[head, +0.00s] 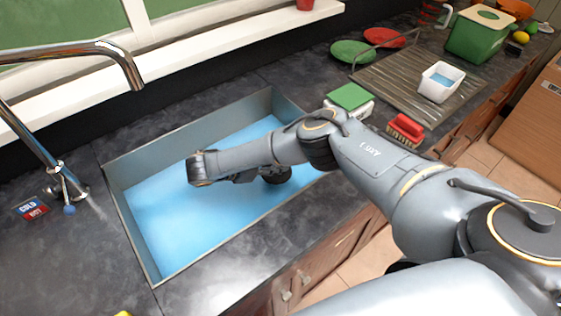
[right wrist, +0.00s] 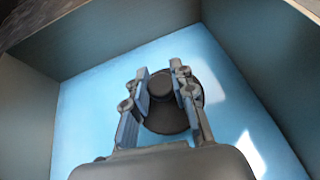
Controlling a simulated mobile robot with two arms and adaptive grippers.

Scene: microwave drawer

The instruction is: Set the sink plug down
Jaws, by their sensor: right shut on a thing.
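The sink plug (right wrist: 168,122) is a dark round disc with a black knob on top, in the right wrist view. My right gripper (right wrist: 163,78) has its two fingers on either side of the knob and is shut on it. In the head view, the gripper is low inside the sink (head: 140,215), mostly hidden under my right arm. The plug shows there as a dark shape just below the forearm. The sink is a rectangular basin with a light blue floor. Whether the plug touches that floor is hard to tell. My left gripper is not in view.
A curved metal faucet (head: 90,50) stands left of the sink. A green-topped sponge (head: 348,97), a red brush (head: 405,129), a drying rack and a white tub (head: 440,82) lie to the right. Bare blue floor lies at the basin's left.

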